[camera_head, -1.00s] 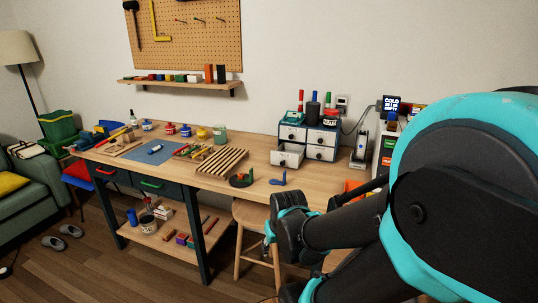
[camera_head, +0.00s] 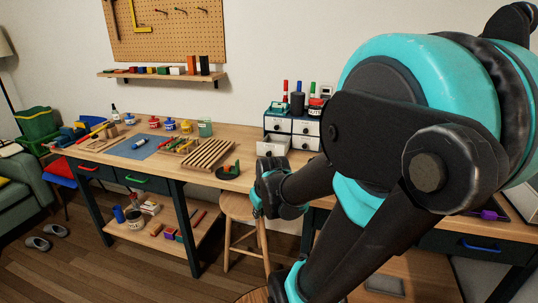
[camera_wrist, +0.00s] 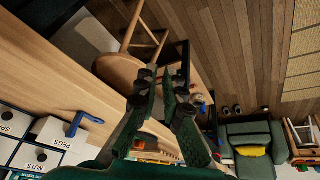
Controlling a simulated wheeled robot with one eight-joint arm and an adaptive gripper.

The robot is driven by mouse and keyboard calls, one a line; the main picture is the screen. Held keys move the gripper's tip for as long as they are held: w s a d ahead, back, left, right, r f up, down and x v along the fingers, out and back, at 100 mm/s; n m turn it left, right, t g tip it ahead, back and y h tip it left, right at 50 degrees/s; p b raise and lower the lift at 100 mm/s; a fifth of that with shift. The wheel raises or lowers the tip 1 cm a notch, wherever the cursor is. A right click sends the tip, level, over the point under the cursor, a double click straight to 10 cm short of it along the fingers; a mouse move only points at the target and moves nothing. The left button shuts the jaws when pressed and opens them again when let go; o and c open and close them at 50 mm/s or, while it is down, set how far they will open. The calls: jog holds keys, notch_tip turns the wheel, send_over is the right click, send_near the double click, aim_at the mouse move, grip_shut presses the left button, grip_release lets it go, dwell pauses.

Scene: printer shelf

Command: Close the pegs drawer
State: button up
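The pegs drawer (camera_wrist: 50,134) has a white front labelled PEGS at the lower left of the wrist view. It stands out past the NUTS drawer (camera_wrist: 34,158) beside it. In the head view, one lower-left drawer (camera_head: 272,147) of the small drawer cabinet (camera_head: 304,140) is pulled out; my arm hides part of the cabinet's right side. My gripper (camera_wrist: 163,79) shows in the wrist view with its two dark green fingers apart and nothing between them. It is away from the drawer, to its right in that view. I cannot pick out the fingers in the head view.
A blue object (camera_wrist: 82,124) stands on the bench close to the pegs drawer. A slatted wooden rack (camera_head: 207,154) and a round dark tray (camera_head: 228,173) lie left of the cabinet. A wooden stool (camera_head: 240,208) stands before the bench. Bottles and jars top the cabinet.

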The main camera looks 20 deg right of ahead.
jog(key=w+d+r+n, duration=0.1)
jog(key=w+r, duration=0.1)
jog(key=w, duration=0.1)
jog(key=w+d+r+n, duration=0.1)
jog(key=w, duration=0.3)
jog(key=w+d+r+t, duration=0.1)
jog(key=w+d+r, duration=0.1)
jog(key=w, duration=0.1)
jog(key=shift+w+r+n, duration=0.3)
jog(key=shift+w+n, duration=0.05)
jog(key=shift+n, duration=0.05)
grip_shut()
jog(key=n+t, duration=0.2)
jog(key=n, duration=0.2)
send_near(268, 154)
jog(key=s+a+r, duration=0.1)
jog(key=s+a, duration=0.3)
jog(key=s, duration=0.1)
jog(key=x, duration=0.9)
jog(key=shift+d+f, duration=0.25)
jog(key=shift+w+d, duration=0.8)
jog(key=shift+w, duration=0.1)
jog(key=shift+w+d, duration=0.45)
jog(key=shift+w, duration=0.15)
